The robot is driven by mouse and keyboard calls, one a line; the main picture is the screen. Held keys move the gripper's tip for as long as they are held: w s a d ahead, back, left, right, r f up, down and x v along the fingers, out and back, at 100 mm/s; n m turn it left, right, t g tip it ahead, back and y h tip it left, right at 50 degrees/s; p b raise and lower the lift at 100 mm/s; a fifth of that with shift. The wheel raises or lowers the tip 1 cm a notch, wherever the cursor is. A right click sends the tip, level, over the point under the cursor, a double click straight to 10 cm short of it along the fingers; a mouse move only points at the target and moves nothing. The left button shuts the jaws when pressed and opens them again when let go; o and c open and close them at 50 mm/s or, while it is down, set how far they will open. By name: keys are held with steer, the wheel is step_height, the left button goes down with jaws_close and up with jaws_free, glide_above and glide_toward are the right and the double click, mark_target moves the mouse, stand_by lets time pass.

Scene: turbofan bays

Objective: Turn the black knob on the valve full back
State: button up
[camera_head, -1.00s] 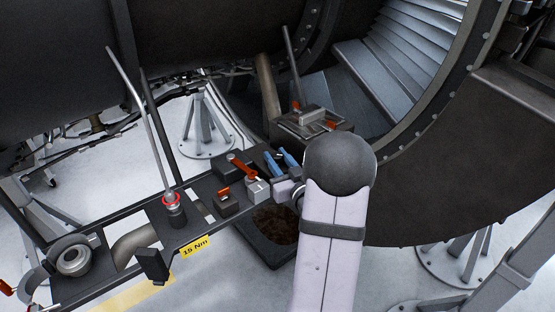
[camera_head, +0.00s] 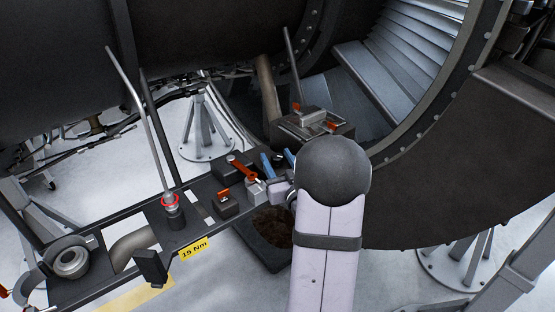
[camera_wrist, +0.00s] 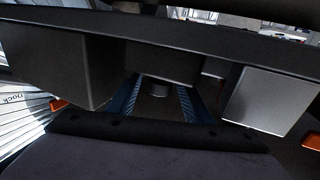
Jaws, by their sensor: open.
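My gripper (camera_head: 277,160) reaches toward the back of the dark bench rail, its two blue fingers apart with nothing clearly held. In the wrist view the blue fingers (camera_wrist: 157,98) point ahead under a dark overhanging edge. No black knob on a valve can be picked out for certain. A dark block with a red-orange lever (camera_head: 240,165) stands just left of the fingers. My arm hides what lies right of them.
A small box with an orange switch (camera_head: 224,204), a red-ringed post (camera_head: 173,213) with a long rod, and a grey round fitting (camera_head: 71,260) line the rail. A dark tray (camera_head: 262,250) lies below. A metal box with orange clips (camera_head: 312,124) stands behind the fingers.

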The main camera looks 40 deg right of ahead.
mark_target(280, 163)
steer(key=b+v, duration=0.3)
steer(key=v, duration=0.2)
steer(key=shift+s+f, duration=0.1)
steer(key=shift+s, duration=0.1)
steer(key=shift+b+v, duration=0.85)
steer(key=shift+v, duration=0.1)
steer(key=shift+a, duration=0.1)
steer(key=shift+w+d+r+n+t+y, duration=0.4)
steer(key=shift+w+d+r+n+y, duration=0.05)
steer(key=shift+d+r+n+y, duration=0.1)
steer(key=shift+w+d+r+n+t+y, duration=0.15)
steer(key=shift+d+n+y, duration=0.2)
steer(key=shift+y, duration=0.3)
steer(key=shift+w+d+r+n+t+y, duration=0.1)
steer(key=shift+w+d+n+t+y, duration=0.1)
steer(key=shift+n+y, duration=0.3)
steer(key=y, duration=0.1)
steer(key=d+n+y, duration=0.1)
steer(key=shift+s+f+y, duration=0.2)
steer(key=shift+s+y, duration=0.15)
steer(key=shift+y, duration=0.05)
steer(key=shift+s+d+f+n+y, duration=0.1)
steer(key=shift+s+f+n+y, duration=0.35)
steer(key=shift+n+y, duration=0.2)
